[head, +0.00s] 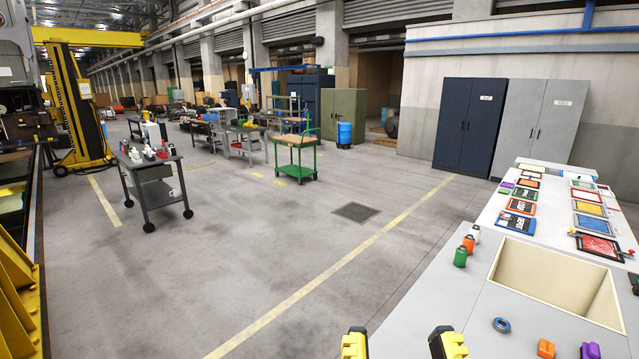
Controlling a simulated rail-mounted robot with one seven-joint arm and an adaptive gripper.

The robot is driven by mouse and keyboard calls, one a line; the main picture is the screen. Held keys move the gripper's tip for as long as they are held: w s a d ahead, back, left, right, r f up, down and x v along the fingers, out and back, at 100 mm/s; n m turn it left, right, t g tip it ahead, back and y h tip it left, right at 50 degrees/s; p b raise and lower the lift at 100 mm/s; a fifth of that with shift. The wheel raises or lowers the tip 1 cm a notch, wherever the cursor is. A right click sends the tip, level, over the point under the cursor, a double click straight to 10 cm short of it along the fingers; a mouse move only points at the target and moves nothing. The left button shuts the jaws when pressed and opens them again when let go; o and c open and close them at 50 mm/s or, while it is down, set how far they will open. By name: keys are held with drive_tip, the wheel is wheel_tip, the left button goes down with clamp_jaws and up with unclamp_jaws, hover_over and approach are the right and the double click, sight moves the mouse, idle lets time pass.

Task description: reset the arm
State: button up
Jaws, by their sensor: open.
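My gripper (402,343) shows at the bottom edge of the head view, right of centre. Only its two yellow and black fingertips are in the picture. The rest of the gripper and my arm are out of the picture.
The workbench holds an open bin (510,262), green, orange and white bottles, a blue ring (501,325) and several coloured cases. A grey cart (155,190) and green trolley (295,155) stand farther off. A yellow lifting column (80,110) stands left. The middle floor is clear.

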wheel_tip(320, 180, up, 20)
drive_tip(key=p, duration=1.6)
drive_tip(key=shift+p, duration=0.3)
